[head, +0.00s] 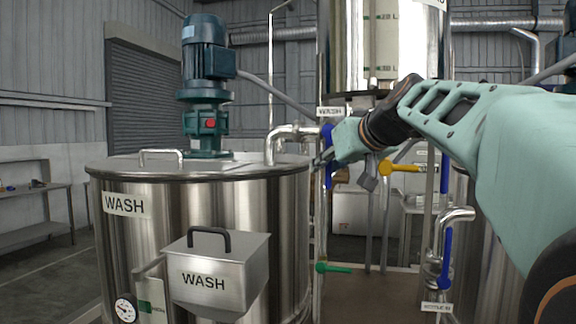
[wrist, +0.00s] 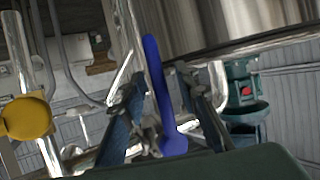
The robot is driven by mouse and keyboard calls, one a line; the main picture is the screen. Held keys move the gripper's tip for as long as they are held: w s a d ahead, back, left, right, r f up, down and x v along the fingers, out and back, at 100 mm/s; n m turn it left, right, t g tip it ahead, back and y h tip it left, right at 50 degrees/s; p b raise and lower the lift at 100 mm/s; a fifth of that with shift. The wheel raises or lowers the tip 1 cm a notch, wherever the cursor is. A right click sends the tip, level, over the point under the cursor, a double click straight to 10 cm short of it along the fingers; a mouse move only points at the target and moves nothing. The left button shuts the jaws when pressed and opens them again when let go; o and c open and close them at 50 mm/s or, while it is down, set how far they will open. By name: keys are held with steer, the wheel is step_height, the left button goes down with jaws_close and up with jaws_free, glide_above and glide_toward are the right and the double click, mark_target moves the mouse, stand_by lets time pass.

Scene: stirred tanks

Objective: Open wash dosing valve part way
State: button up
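The blue valve lever (head: 328,172) sits on a thin pipe under a small WASH label (head: 331,112), right of the WASH tank in the head view. The lever looks about upright there. My gripper (head: 323,158) is at this lever and partly hides it. In the wrist view the blue lever (wrist: 158,85) runs lengthwise between the two fingers of my gripper (wrist: 162,90). The fingers stand apart with gaps visible beside the lever, so the gripper looks open around it. I cannot tell whether either finger touches it.
The WASH tank (head: 200,178) with its motor (head: 207,62) and a WASH box (head: 218,275) fills the left. A yellow lever (head: 398,167), a green lever (head: 334,267) and another blue lever (head: 446,258) are on nearby pipes. The yellow handle (wrist: 26,118) also shows in the wrist view.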

jaws_close()
steer(key=shift+f+b, duration=0.1)
steer(key=shift+b, duration=0.3)
steer(key=shift+a+f+m+b, duration=0.15)
steer(key=shift+a+m+b, duration=0.15)
steer(key=shift+b, duration=0.65)
steer(key=a+m+t+y+b, duration=0.1)
steer(key=b, duration=0.3)
steer(key=a+r+m+t+y+b, duration=0.1)
steer(key=b, duration=0.2)
steer(key=w+a+r+m+t+b, duration=0.1)
steer(key=m+b, duration=0.1)
steer(key=b, duration=0.2)
steer(key=shift+a+t+y+b, duration=0.15)
steer(key=shift+t+y+b, duration=0.15)
steer(key=shift+y+b, duration=0.1)
